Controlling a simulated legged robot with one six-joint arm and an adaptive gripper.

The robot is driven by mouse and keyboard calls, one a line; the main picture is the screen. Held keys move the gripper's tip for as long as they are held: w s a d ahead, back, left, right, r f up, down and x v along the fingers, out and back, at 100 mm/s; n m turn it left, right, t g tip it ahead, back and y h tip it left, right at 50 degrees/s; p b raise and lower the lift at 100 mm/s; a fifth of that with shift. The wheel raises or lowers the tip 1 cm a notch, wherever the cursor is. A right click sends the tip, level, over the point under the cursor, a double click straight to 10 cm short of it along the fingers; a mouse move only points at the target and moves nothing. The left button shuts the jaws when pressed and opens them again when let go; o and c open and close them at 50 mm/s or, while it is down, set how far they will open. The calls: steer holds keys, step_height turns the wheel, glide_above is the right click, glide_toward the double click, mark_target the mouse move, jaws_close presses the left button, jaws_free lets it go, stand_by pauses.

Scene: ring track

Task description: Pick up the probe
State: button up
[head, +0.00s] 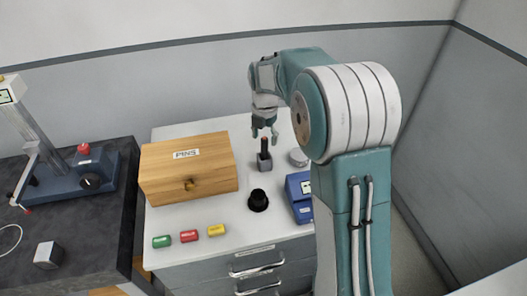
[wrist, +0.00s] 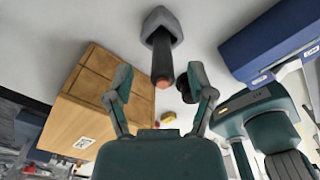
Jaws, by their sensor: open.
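The probe (head: 264,145) looks like a dark rod with a reddish tip, standing upright in a small grey holder (head: 265,164) on the white bench top. In the wrist view the probe (wrist: 162,62) points toward my gripper, with its holder (wrist: 160,22) at the top. My gripper (head: 264,134) points down right over the probe. In the wrist view my gripper (wrist: 160,72) is open, one finger on each side of the probe's tip, with gaps on both sides. I cannot tell exactly how far the tip reaches between the fingers.
A wooden PINS box (head: 190,176) stands left of the holder. A black cup-like piece (head: 258,200) is in front, a blue device (head: 299,194) at right and a grey disc (head: 298,157) beside the holder. Green, red and yellow blocks (head: 189,236) lie along the front edge.

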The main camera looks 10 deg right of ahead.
mark_target(264, 151)
steer(key=f, duration=0.5)
steer(key=shift+s+a+f, duration=0.1)
steer(key=shift+s+f, duration=0.05)
steer(key=shift+s, duration=0.05)
steer(key=shift+c, duration=0.3)
jaws_close()
